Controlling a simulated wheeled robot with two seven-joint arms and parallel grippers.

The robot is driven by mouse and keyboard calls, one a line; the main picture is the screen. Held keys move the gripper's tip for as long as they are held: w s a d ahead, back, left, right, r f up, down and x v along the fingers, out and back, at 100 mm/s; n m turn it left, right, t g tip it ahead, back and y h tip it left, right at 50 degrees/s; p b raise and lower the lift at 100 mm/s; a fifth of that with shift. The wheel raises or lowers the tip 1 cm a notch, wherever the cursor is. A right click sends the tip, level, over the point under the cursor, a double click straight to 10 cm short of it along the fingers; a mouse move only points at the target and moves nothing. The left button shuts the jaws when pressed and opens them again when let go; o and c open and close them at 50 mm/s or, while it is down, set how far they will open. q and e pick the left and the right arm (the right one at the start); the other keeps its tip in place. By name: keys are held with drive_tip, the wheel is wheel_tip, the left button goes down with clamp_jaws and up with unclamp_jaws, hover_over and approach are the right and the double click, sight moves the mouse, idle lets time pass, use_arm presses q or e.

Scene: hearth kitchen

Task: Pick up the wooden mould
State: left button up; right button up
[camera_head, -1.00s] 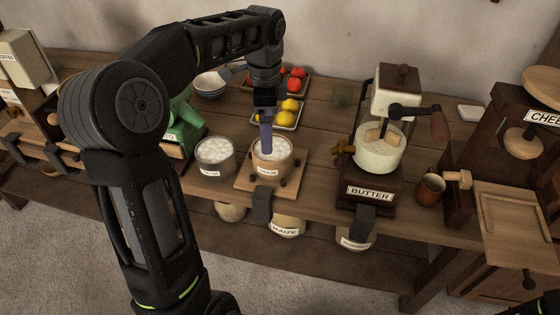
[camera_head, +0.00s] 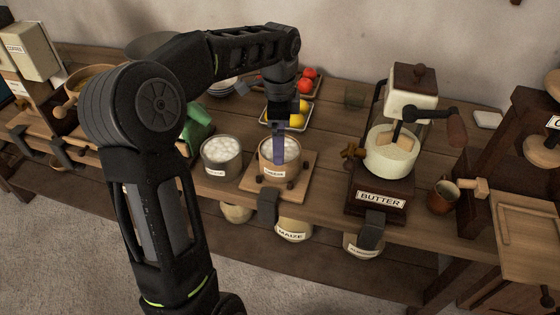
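The wooden mould (camera_head: 268,169) is a round, light wooden tub with a small label on its front and white contents. It stands upright on a square wooden board with small dark knobs. My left gripper (camera_head: 279,160) points down over the mould, with its purple-grey fingers overlapping the rim and the white contents in the picture. Only one finger shows clearly, so I cannot tell whether the fingers are apart, shut, or touching the mould's wall. My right gripper is out of view.
A pot of white lumps (camera_head: 221,168) stands close left of the board (camera_head: 302,190). The butter churn (camera_head: 381,195) and a copper mug (camera_head: 441,198) stand to the right. Trays of yellow (camera_head: 297,120) and red fruit (camera_head: 310,73) lie behind. Bare table shows between board and churn.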

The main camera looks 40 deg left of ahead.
use_arm(q)
wheel_tip(320, 180, down, 5)
drive_tip(key=shift+w+f, duration=0.1)
idle(0.4)
drive_tip(key=shift+c, duration=0.4)
drive_tip(key=c, duration=1.6)
